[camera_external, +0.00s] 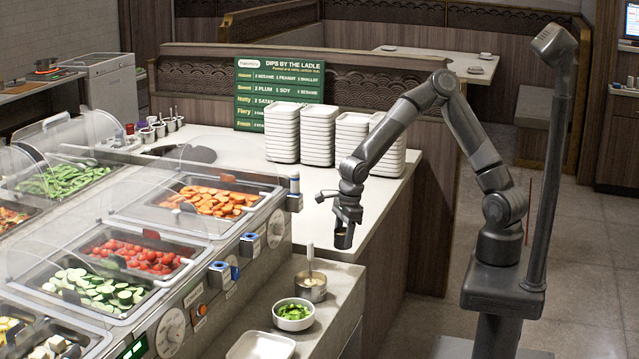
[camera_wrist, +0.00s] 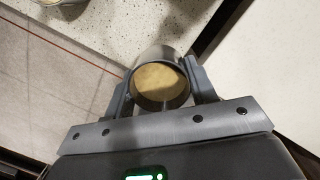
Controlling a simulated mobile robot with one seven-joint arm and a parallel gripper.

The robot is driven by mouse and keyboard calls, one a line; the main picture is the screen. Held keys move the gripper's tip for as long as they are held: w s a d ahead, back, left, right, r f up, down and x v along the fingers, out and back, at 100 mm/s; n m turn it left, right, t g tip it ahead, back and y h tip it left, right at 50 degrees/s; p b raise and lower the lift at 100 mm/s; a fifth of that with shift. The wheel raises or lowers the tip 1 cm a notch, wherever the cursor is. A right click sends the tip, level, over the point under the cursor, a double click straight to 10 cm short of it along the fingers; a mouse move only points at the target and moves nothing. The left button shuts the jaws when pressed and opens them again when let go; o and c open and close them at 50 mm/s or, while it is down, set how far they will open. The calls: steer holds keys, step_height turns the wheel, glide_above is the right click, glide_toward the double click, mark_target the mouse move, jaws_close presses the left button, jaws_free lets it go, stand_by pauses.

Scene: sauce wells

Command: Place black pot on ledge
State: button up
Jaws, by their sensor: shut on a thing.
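The black pot (camera_external: 343,239) is a small dark cylinder held in my gripper (camera_external: 346,222). In the wrist view the pot (camera_wrist: 161,58) sits between the two fingers of my gripper (camera_wrist: 162,88), and tan contents show inside it. The fingers are shut on its sides. In the external view the pot hangs in the air near the front edge of the white counter, above and to the right of the lower grey ledge (camera_external: 343,280). The speckled ledge also shows at the top of the wrist view (camera_wrist: 135,22).
On the ledge stand a metal pot with a ladle (camera_external: 310,287), a bowl of chopped greens (camera_external: 293,314) and a white tray (camera_external: 261,346). Stacked white plates (camera_external: 318,135) stand on the counter (camera_external: 308,205). The food bar (camera_external: 180,300) is at the left. The ledge's right part is bare.

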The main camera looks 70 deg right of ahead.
glide_above(333, 278)
steer(key=f, duration=0.3)
steer(key=shift+s+d+f, duration=0.1)
steer(key=shift+s+f, duration=0.15)
steer(key=shift+f, duration=2.1)
steer(key=o, duration=1)
steer(key=shift+f, duration=0.1)
